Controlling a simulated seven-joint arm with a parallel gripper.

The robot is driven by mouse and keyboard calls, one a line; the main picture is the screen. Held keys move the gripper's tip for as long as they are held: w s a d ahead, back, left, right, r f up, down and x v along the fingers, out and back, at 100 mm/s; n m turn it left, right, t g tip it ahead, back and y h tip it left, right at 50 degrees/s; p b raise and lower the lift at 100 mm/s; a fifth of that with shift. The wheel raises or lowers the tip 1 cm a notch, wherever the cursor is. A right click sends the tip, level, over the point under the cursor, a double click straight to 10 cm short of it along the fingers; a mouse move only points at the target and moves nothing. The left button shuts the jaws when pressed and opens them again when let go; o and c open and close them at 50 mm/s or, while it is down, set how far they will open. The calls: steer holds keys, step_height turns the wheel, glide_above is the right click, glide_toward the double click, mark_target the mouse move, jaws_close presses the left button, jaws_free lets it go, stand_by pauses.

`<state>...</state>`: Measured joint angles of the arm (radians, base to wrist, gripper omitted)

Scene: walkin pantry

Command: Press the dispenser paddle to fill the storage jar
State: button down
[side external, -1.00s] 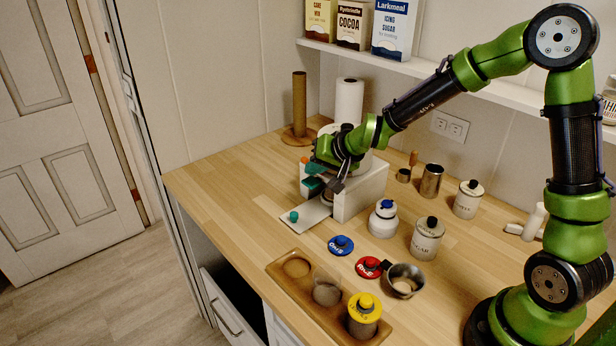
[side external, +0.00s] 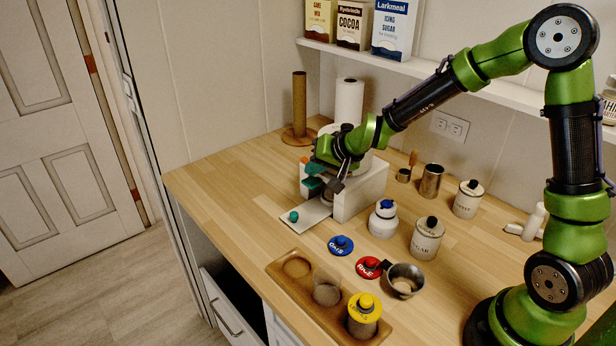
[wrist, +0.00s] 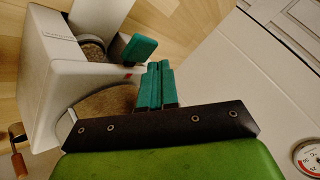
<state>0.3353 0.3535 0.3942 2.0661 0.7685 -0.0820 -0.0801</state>
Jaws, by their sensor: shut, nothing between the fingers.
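The white dispenser (side external: 362,192) stands at the back of the wooden counter, and its body also shows in the wrist view (wrist: 45,65). Its teal paddle (wrist: 138,48) sticks out in front. My gripper (wrist: 156,84) is shut and empty, with its teal fingertips beside the paddle; I cannot tell whether they touch. A jar with brown grainy contents (wrist: 92,48) is partly visible at the dispenser, its lower part hidden. In the side view my gripper (side external: 315,170) covers much of the dispenser front.
A wooden tray (side external: 284,270) in front holds a clear jar (side external: 327,291) and a yellow-lidded jar (side external: 363,316). Blue (side external: 341,245) and red (side external: 369,267) lids, a metal cup (side external: 405,280) and canisters (side external: 427,238) stand right. The counter's left part is clear.

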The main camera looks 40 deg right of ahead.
mark_target(314, 183)
steer(key=shift+f, duration=0.2)
steer(key=shift+f, duration=0.25)
steer(key=shift+f, duration=0.75)
stand_by(1.1)
steer(key=shift+r, duration=1.2)
steer(key=shift+a+r, duration=0.15)
steer(key=shift+r, duration=2.35)
